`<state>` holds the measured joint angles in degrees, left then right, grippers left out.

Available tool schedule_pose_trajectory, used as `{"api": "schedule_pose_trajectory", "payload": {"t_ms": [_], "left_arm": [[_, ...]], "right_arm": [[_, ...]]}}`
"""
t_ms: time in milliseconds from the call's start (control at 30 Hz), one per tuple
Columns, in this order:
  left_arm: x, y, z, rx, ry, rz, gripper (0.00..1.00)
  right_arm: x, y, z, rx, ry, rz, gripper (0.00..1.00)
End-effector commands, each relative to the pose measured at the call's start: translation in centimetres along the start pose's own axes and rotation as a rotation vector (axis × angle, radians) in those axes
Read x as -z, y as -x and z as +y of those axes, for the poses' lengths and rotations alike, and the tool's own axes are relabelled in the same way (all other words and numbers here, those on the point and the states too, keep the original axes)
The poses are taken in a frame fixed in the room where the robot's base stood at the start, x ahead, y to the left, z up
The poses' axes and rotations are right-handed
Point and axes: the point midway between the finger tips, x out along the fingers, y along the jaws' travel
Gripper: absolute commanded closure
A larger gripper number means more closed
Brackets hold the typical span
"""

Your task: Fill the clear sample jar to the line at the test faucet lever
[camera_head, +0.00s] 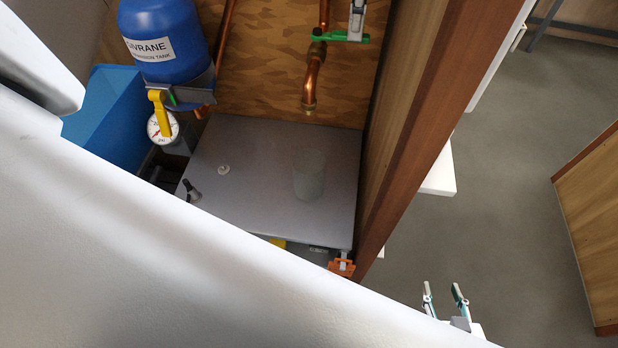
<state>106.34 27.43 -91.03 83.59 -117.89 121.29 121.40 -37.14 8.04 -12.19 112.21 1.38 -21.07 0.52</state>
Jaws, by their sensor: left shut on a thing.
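The clear sample jar (309,178) stands upright on the grey top below the copper faucet spout (309,100). Its lower part looks greyer, but I cannot make out the line or be sure of a water level. No stream is distinct under the spout. The green lever (335,37) sticks out to the right from the copper valve above. My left gripper (357,26) comes in at the top edge and is shut on the green lever near its right end; its arm is out of view there. My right gripper (444,297) is open and empty at the lower right, above the floor.
A blue tank (165,50), a yellow lever (160,112) and a pressure gauge (162,127) stand left of the grey top (250,170). A wooden post (415,130) bounds it on the right. A white part of me hides the lower left.

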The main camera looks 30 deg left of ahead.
Motion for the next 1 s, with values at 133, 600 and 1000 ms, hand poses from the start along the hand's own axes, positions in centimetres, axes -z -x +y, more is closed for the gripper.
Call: {"api": "schedule_pose_trajectory", "payload": {"t_ms": [133,600,1000], "left_arm": [[-0.1,0.1,0.6,0.001,-0.080,0.000,1.00],[-0.4,0.0,2.3,0.000,-0.352,0.000,1.00],[-1.4,0.1,3.9,-0.001,-0.620,-0.001,1.00]], "right_arm": [[0.4,0.2,0.1,-0.001,0.000,0.000,0.60],[1.4,0.7,0.2,-0.002,0.000,0.008,0.60],[1.9,1.2,0.3,-0.001,-0.001,0.002,0.60]]}}
